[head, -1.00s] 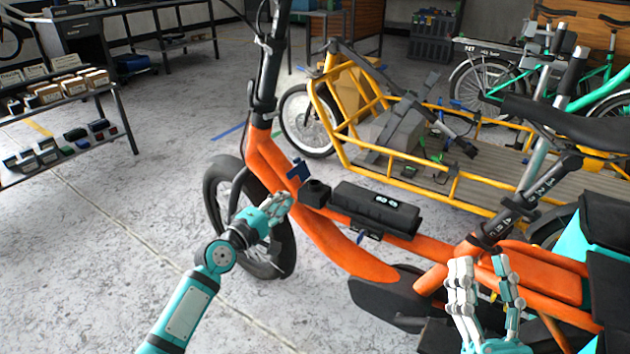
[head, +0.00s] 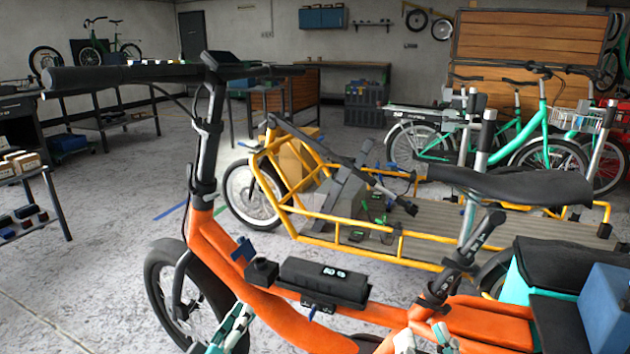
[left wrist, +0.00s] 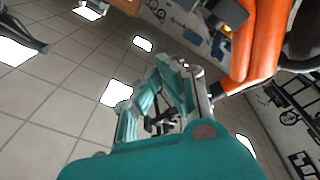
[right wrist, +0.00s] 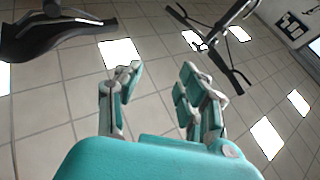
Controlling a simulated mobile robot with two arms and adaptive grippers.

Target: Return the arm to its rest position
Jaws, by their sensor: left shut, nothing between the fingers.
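My left gripper (head: 234,328) is low in the head view, in front of the orange bike's frame (head: 262,308). In the left wrist view its fingers (left wrist: 165,95) are shut with nothing held, and an orange tube (left wrist: 255,40) is close by on the right. My right gripper (head: 425,340) is at the bottom edge of the head view, partly cut off, in front of the orange bike's rear part. In the right wrist view its fingers (right wrist: 165,80) stand apart and empty, pointing up towards the tiled ceiling. A black battery pack (head: 325,282) sits on the orange frame.
The orange bike's handlebar (head: 130,74) and saddle (head: 510,186) rise near me. A yellow cargo bike (head: 400,238) stands behind it, green bikes (head: 540,145) beyond. A shelf rack (head: 50,190) stands at the left. The floor (head: 90,260) at front left is clear.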

